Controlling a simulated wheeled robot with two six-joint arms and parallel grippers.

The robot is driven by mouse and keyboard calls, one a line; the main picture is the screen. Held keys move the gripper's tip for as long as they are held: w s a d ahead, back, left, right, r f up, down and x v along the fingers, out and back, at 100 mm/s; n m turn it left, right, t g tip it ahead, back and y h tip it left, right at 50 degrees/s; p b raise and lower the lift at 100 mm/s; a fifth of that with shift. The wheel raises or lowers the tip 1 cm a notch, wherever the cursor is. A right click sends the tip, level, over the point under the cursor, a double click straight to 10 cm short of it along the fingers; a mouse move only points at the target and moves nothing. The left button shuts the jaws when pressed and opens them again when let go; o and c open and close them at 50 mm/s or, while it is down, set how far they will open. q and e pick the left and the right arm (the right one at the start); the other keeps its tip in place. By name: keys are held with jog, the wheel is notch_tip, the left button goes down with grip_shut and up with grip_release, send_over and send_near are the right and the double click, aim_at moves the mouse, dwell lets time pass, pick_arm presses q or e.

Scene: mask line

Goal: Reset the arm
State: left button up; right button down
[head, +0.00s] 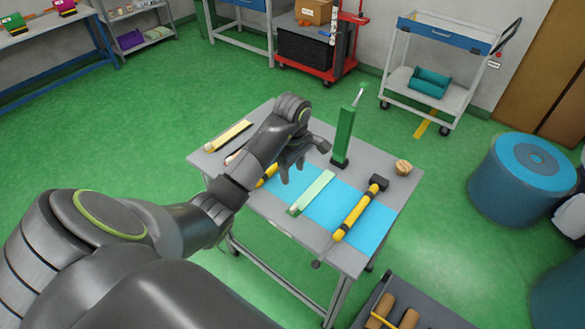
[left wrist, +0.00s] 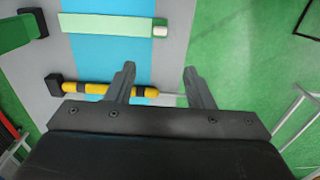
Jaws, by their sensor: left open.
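My left gripper (head: 292,168) is over the left part of the grey table (head: 393,201), its jaws apart. In the left wrist view its two fingers (left wrist: 159,74) stand apart with nothing held between them. A yellow and black tool (left wrist: 82,88) with a thin metal shaft lies below, partly hidden by the fingers; in the head view only a yellow piece (head: 266,176) shows beside the gripper. A pale green bar (head: 313,192) lies on the blue mat (head: 333,209), right of the gripper. My right gripper is not in view.
A second yellow and black tool (head: 358,211) lies right of the bar. A green upright block (head: 344,137) stands at the back, a round wooden piece (head: 403,167) at the right corner. A yellow strip (head: 228,136) lies at the back left. Green floor surrounds the table.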

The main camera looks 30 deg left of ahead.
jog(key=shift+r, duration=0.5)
